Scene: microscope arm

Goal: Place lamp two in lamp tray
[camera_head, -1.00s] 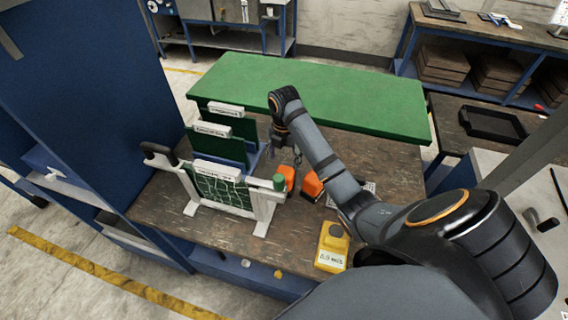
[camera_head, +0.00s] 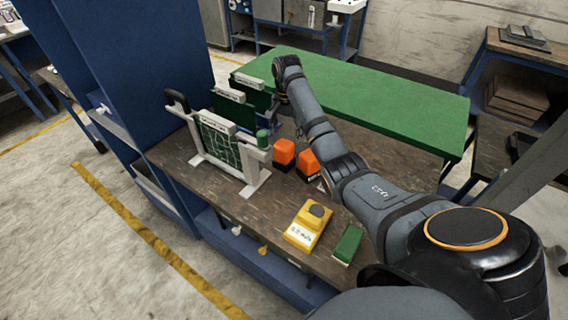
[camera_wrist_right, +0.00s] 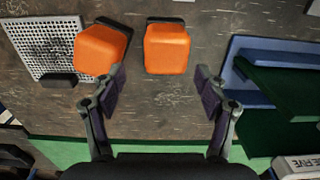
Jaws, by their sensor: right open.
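Two orange blocks with dark bases, which look like the lamps, stand on the brown bench: the left one (camera_head: 284,153) and the right one (camera_head: 307,163). I cannot tell which is lamp two. In the right wrist view, one lamp (camera_wrist_right: 166,48) is centred just beyond my fingertips, and the other (camera_wrist_right: 100,48) is beside it, by a white perforated plate (camera_wrist_right: 43,47). My right gripper (camera_wrist_right: 160,80) is open and empty above the bench. In the head view it is mostly hidden beneath its wrist. No clearly identifiable lamp tray shows. My left gripper is not in view.
A white-framed stand with a green panel (camera_head: 219,142) and further panels stand left of the lamps. A yellow block (camera_head: 307,227) and a green block (camera_head: 348,243) lie near the bench's front edge. A green-topped table (camera_head: 400,105) is behind. Bare bench (camera_head: 245,205) shows in front.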

